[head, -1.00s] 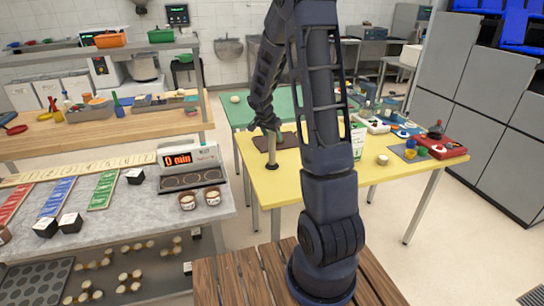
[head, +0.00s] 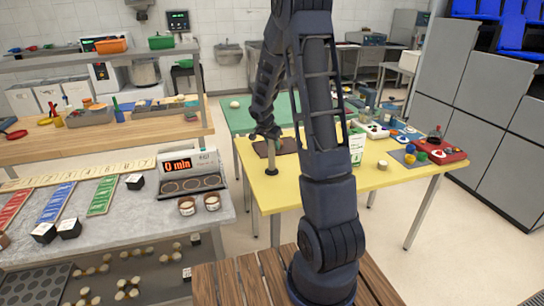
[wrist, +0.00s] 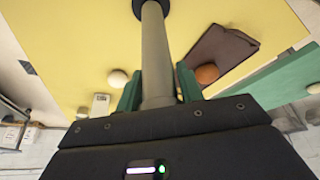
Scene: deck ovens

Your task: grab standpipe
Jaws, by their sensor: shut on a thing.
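The standpipe is a grey upright pipe (head: 271,160) with a round black base, over the near left part of the yellow table (head: 310,185). In the wrist view the pipe (wrist: 155,50) runs up the middle to the black base at the top edge. My gripper (head: 268,134) is at the pipe's upper part. In the wrist view its green fingers (wrist: 159,80) are shut on the pipe, one on each side. The base looks to be at table level; I cannot tell whether it touches. The pipe's upper end is hidden by my gripper.
A dark brown mat (head: 284,146) lies behind the pipe; a brown ball (wrist: 207,73) shows near it in the wrist view. A green-and-white carton (head: 357,147) and a red tray (head: 447,155) are to the right. The grey counter (head: 130,215) stands left, across a gap.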

